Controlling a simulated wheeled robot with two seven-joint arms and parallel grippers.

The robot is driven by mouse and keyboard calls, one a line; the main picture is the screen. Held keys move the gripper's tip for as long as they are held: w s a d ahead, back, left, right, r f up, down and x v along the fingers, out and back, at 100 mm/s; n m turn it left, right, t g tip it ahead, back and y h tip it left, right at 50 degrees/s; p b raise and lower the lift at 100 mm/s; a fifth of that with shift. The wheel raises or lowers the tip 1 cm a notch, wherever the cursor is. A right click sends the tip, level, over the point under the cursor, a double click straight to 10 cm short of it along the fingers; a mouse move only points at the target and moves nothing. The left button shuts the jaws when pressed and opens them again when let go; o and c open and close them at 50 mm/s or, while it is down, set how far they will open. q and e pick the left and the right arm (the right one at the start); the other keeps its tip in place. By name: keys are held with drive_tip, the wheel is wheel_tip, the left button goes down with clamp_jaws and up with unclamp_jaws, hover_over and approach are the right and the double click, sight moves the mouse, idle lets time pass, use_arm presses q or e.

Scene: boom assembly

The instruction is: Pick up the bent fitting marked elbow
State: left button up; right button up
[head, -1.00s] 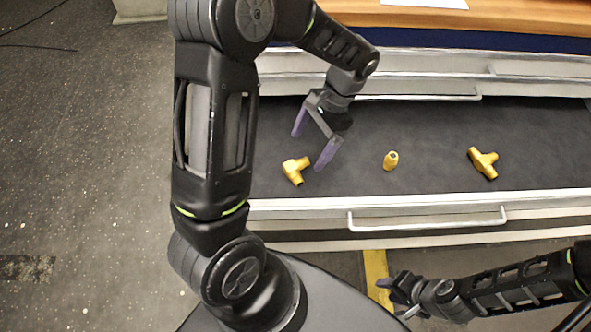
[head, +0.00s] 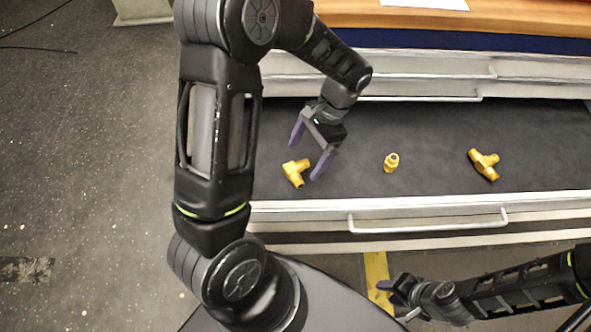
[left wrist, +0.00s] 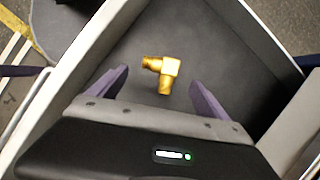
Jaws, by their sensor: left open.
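The elbow (head: 296,172) is a yellow-gold bent fitting lying at the left of the open drawer. In the left wrist view the elbow (left wrist: 164,71) lies on the dark drawer floor, beyond and between my open fingers, not touched by them. My left gripper (head: 306,156) is open and empty, just above and beside the elbow; its purple fingers also show in the left wrist view (left wrist: 157,88). My right gripper (head: 390,298) is outside the drawer at the lower right, too small to tell whether open or shut.
A short straight yellow fitting (head: 391,162) and a yellow tee-shaped fitting (head: 484,164) lie to the right in the same drawer (head: 430,204). The drawer's front wall and handle (head: 428,225) are nearest me. Bare drawer floor separates the fittings.

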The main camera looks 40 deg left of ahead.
sight(297, 170)
use_arm(q)
drive_tip(key=x, duration=0.5)
drive_tip(key=shift+f, duration=0.1)
drive_tip(key=shift+c, duration=0.2)
drive_tip(key=c, duration=1.6)
wheel_tip(297, 170, up, 10)
drive_tip(key=shift+r, duration=0.1)
idle(0.6)
